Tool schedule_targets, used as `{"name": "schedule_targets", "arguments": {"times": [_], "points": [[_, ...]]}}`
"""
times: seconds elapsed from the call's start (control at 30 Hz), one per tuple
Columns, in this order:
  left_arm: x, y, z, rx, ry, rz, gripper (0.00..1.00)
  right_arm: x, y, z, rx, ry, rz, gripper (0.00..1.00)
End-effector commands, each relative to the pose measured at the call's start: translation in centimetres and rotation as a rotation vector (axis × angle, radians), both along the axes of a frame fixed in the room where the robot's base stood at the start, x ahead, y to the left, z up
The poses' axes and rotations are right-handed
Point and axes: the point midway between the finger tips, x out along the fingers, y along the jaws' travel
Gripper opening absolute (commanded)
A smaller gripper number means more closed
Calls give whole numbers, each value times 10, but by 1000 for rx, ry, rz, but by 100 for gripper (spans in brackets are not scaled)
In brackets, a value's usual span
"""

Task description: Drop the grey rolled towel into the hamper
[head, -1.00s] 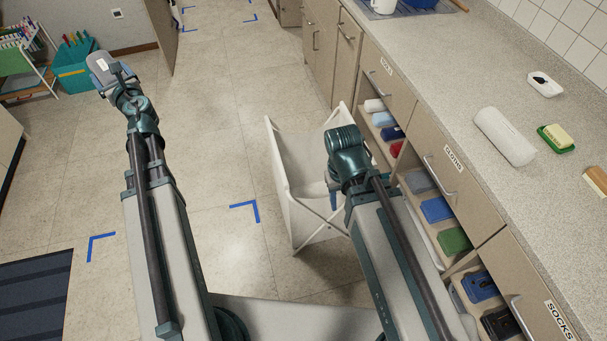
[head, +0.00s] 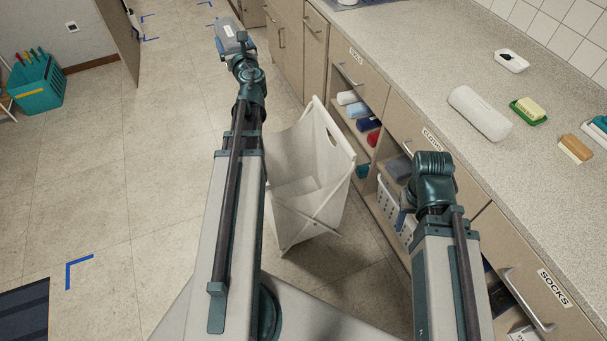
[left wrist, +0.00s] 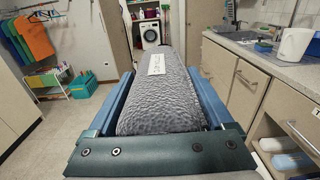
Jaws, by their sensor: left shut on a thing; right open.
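The grey rolled towel (left wrist: 160,95) with a white label is clamped between the blue fingers of my left gripper in the left wrist view. In the head view the towel (head: 228,30) shows at the end of my left arm, with my left gripper (head: 236,48) shut on it. The white hamper (head: 337,185) stands open on the floor against the drawers, to the right of my left arm and nearer than the towel. It looks empty where I can see in. My right gripper (head: 404,217) is mostly hidden behind its wrist, beside the cabinet and right of the hamper.
Cabinets with open shelves of rolled towels (head: 357,110) and a basket (head: 393,207) line the right. The counter (head: 430,60) above holds a white roll (head: 480,113) and soap dishes. A teal crate (head: 37,84) stands far left. The floor at left is mostly clear.

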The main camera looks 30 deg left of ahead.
Motion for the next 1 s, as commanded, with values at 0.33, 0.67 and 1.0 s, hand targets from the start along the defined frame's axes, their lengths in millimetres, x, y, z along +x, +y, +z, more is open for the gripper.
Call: {"name": "schedule_targets", "arguments": {"times": [0.33,0.67,1.0], "points": [[27,-44,-126,0,0,53,15,0,0,-126,-1,-1,4,50],[44,-89,-226,1,1,109,15,1,-1,-226,-3,-2,8,50],[54,-136,-317,1,1,162,15,1,-1,-318,-4,-4,12,50]]}}
